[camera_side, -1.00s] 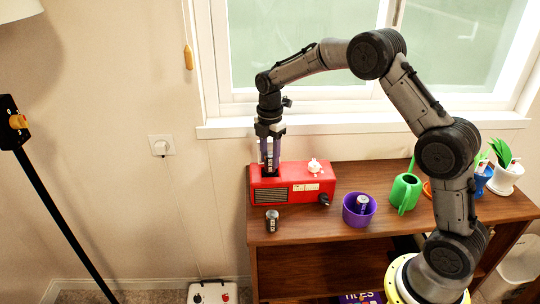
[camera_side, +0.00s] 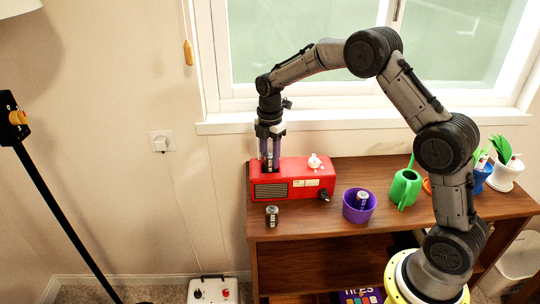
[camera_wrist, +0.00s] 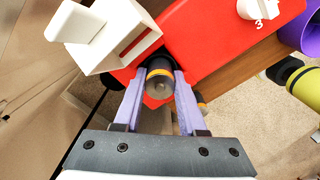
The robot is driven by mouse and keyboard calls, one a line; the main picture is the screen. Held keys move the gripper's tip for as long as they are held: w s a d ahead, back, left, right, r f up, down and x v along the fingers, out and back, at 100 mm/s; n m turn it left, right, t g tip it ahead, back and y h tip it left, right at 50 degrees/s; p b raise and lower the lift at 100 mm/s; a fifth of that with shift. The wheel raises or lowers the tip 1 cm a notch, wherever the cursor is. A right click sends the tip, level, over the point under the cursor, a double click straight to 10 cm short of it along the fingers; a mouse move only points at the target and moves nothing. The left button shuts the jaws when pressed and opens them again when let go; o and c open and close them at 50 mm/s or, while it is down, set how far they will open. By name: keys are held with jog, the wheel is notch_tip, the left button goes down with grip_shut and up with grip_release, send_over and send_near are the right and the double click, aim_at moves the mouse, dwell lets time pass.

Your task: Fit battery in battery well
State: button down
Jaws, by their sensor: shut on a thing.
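The red radio (camera_side: 305,187) lies on the brown shelf unit, and its red top also shows in the wrist view (camera_wrist: 205,40). My gripper (camera_side: 269,164) is over the radio's left end, pointing down. Its two lilac fingers are shut on a dark battery with a gold band (camera_wrist: 159,78). The battery is roughly upright, with its lower end at the radio's top. The fingers and battery hide the well, so I cannot tell how deep the battery sits.
A second battery (camera_side: 272,216) stands on the shelf before the radio. A purple bowl (camera_side: 351,213) holds another battery (camera_side: 362,199). A green watering can (camera_side: 405,188) stands to the right. A white boxy piece (camera_wrist: 103,35) shows beside the radio in the wrist view.

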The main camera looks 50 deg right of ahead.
jog(key=shift+f, duration=0.4)
grip_release()
dwell(0.4)
jog(key=shift+w+r, duration=0.2)
jog(key=shift+r, duration=0.65)
jog(key=shift+s+r, duration=0.2)
jog(key=shift+r, duration=2.95)
